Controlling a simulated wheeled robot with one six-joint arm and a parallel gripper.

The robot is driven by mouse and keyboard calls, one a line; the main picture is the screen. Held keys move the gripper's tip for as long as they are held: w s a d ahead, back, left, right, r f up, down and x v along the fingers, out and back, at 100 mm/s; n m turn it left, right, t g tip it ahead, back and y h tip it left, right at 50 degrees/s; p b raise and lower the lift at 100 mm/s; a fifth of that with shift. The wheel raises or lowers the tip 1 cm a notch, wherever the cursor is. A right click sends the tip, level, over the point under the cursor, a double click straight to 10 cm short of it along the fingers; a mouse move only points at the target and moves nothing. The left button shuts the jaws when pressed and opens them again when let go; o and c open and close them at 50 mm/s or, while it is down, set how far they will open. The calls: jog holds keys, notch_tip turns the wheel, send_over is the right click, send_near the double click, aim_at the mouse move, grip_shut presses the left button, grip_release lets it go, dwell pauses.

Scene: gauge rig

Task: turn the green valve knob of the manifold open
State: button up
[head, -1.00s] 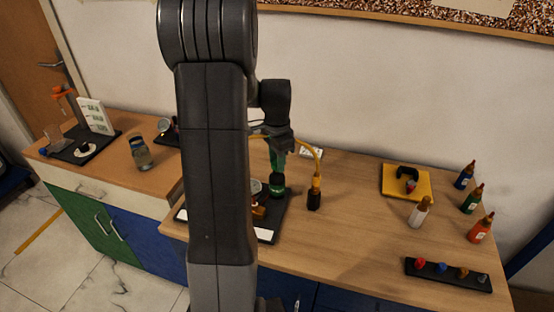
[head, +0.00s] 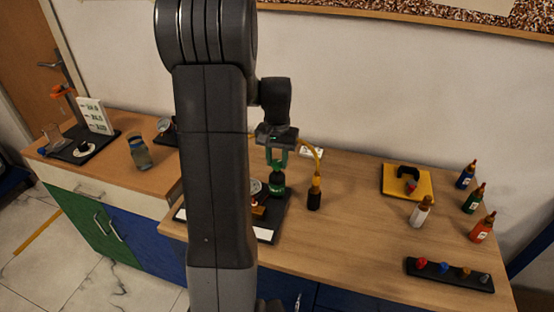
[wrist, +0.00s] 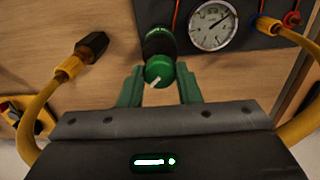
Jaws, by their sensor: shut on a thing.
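The green valve knob (wrist: 160,66) shows in the wrist view as a round green cap with a white pointer mark, on top of a dark green-banded body (wrist: 158,40). My gripper (wrist: 159,76) has its two green fingers on either side of the knob and is shut on it. My arm hides the left part of the board. A round dial gauge (wrist: 212,26) stands beside the knob.
A yellow hose with a dark brown end (head: 314,200) stands right of the manifold. A yellow tray (head: 425,190), several bottles (head: 420,212) and a black strip with coloured knobs (head: 448,275) lie farther right. The table between is clear.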

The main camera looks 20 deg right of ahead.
aim_at(277, 162)
jog(key=n, duration=0.4)
jog(key=shift+n, duration=2.6)
jog(key=o, duration=1)
jog(key=shift+c, duration=0.2)
jog(key=shift+r, duration=0.1)
notch_tip(277, 162, up, 14)
jog(key=b, duration=0.1)
jog(key=shift+f, duration=0.3)
